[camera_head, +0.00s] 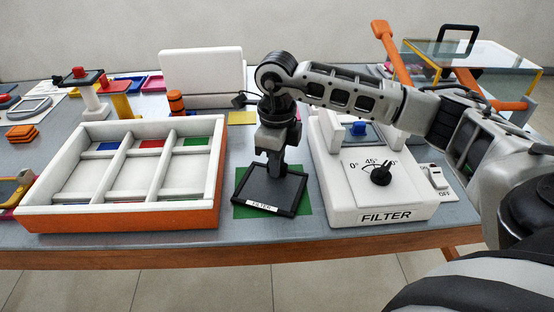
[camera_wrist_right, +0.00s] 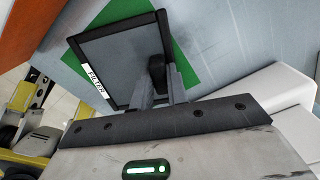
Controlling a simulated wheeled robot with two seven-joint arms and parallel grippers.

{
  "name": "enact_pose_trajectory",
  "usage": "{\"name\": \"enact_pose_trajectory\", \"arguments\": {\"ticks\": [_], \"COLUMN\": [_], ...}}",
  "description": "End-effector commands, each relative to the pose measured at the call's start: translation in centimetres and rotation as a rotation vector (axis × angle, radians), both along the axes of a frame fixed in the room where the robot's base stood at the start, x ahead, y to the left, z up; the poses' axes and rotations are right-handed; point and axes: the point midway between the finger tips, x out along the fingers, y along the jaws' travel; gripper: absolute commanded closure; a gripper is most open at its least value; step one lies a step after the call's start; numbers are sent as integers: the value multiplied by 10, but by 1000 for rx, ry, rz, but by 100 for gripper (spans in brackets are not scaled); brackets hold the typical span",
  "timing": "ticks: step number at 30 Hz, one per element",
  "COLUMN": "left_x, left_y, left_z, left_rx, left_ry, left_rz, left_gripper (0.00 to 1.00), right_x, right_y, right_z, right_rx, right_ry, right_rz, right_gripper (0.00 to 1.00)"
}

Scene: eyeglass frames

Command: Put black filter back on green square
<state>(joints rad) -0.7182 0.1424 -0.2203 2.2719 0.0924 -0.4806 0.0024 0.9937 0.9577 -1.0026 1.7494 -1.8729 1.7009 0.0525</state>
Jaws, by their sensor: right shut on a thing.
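The black filter (camera_head: 260,190), a dark rectangular frame with a grey pane and a white FILTER label, is over the green square (camera_head: 304,208) on the table. It is turned slightly, so green shows at its corners and sides. My right gripper (camera_head: 277,171) points down and is shut on the filter's far edge. In the right wrist view, the fingers (camera_wrist_right: 157,84) grip the frame of the filter (camera_wrist_right: 115,50), with the green square (camera_wrist_right: 186,62) behind it. I cannot tell whether the filter touches the square. My left gripper is not in view.
A white FILTER box (camera_head: 345,205) with an angle dial stands close on the right. An orange and white divided tray (camera_head: 120,216) stands on the left. A yellow square (camera_head: 241,118) lies behind. The table's front edge is just in front of the filter.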

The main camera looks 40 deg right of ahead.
Motion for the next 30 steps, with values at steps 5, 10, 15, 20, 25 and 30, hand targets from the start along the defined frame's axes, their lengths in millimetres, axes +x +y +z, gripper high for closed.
{"name": "enact_pose_trajectory", "arguments": {"ticks": [5, 10, 15, 20, 25, 30], "left_x": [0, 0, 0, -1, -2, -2], "left_y": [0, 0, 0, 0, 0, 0], "left_z": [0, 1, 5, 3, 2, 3], "left_rx": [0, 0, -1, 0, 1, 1], "left_ry": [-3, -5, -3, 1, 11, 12], "left_rz": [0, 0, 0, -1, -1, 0], "left_gripper": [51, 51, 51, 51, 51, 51], "right_x": [0, 0, 0, 1, 1, 1], "right_y": [0, 0, 0, 0, 0, 0], "right_z": [-2, -2, 5, 29, 67, 99], "right_rx": [0, 0, 1, 1, 1, 0], "right_ry": [0, 0, -1, -6, -6, -4], "right_rz": [0, 0, -1, -1, -1, 0], "right_gripper": [63, 63, 63, 63, 63, 63]}}
